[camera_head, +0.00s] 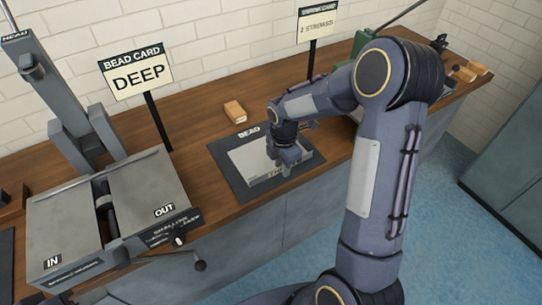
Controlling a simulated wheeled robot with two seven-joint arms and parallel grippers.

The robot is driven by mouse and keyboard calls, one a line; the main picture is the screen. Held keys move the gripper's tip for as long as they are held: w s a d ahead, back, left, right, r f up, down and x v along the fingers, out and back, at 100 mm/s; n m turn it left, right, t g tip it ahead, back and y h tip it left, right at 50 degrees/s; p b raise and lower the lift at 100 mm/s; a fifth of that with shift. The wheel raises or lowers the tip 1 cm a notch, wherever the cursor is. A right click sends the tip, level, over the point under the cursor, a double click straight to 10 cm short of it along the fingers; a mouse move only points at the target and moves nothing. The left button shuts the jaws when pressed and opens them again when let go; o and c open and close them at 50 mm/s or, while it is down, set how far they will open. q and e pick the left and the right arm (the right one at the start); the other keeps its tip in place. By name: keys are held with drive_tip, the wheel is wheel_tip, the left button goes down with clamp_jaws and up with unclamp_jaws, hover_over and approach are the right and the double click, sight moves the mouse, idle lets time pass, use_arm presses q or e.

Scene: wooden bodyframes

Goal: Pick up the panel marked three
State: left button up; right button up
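A pale grey panel (250,163) lies on a dark mat (225,165) labelled "BEAD" on the wooden bench. There is a small mark near the panel's front edge, too small to read, so I cannot tell if it is a three. My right gripper (286,168) points down at the panel's right side and hides part of it. Whether its fingers are open or shut on the panel, I cannot tell. My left gripper is not in view.
A bead-rolling machine (130,195) with "IN" and "OUT" labels stands on the left of the bench. A "DEEP" bead card (135,75) stands behind it. A wooden block (235,111) lies behind the mat. A "2 STRINGERS" card (317,24) stands farther back.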

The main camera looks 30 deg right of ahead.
clamp_jaws()
drive_tip(key=shift+r, duration=0.2)
